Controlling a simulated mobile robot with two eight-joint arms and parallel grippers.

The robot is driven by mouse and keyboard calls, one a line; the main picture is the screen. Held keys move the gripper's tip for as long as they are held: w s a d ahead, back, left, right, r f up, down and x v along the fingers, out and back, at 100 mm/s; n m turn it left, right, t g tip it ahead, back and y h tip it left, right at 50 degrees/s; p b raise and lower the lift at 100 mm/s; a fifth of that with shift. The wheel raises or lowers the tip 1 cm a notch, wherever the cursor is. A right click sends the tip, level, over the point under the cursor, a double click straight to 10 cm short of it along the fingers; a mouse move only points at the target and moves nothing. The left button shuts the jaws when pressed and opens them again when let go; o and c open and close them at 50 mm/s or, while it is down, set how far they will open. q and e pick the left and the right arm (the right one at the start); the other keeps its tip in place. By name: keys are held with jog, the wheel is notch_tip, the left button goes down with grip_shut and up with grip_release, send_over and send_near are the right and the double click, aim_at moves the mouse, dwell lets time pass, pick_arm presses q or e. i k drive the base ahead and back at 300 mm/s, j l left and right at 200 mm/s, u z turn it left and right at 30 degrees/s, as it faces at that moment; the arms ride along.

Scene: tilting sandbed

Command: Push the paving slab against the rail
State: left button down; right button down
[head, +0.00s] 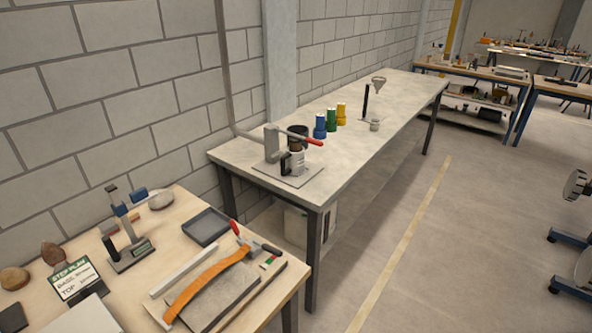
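A flat grey slab (225,298), which looks like the paving slab, lies on a shallow bed or board (268,286) near the front right corner of the wooden table. A pale straight bar (184,270), perhaps the rail, lies along the bed's far left side. A curved orange piece (205,284) lies between the bar and the slab and covers part of the slab's edge. I cannot tell whether slab and bar touch. Neither of my grippers is in view.
The wooden table also holds a dark tray (205,227), an upright stand (130,245), stones (14,279) and a step plan card (75,278). A grey bench (350,135) with a lever press (290,155) stands behind.

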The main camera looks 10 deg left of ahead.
aim_at(223, 294)
jog(key=k+u, duration=0.1)
jog(key=u, duration=1.15)
